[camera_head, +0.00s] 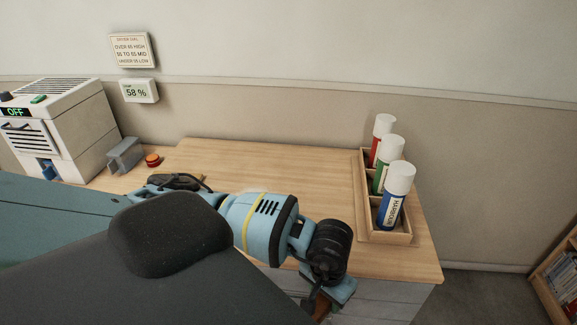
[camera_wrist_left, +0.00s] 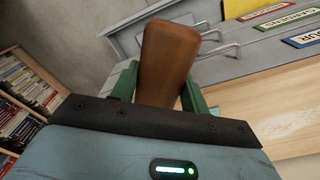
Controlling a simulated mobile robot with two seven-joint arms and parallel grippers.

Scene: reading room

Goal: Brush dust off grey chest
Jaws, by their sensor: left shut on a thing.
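The grey chest (camera_head: 377,301) has a light wood top (camera_head: 275,160), and only a strip of its grey front shows below the front edge in the head view. In the left wrist view its grey drawer fronts (camera_wrist_left: 258,66) show with metal handles and coloured labels. My left gripper (camera_head: 330,287) is at the front edge of the top. It is shut on a brown wooden handle (camera_wrist_left: 166,65), which stands between its green fingers. The handle's far end is hidden, so I cannot tell whether bristles touch the chest. My right gripper is not in view.
A wooden rack (camera_head: 407,238) holds red, green and blue marker bottles with white caps at the right of the top. A white machine (camera_head: 58,125) reading OFF, a small grey box (camera_head: 125,156) and a red button (camera_head: 153,160) are at left. A bookshelf (camera_head: 560,280) stands at right.

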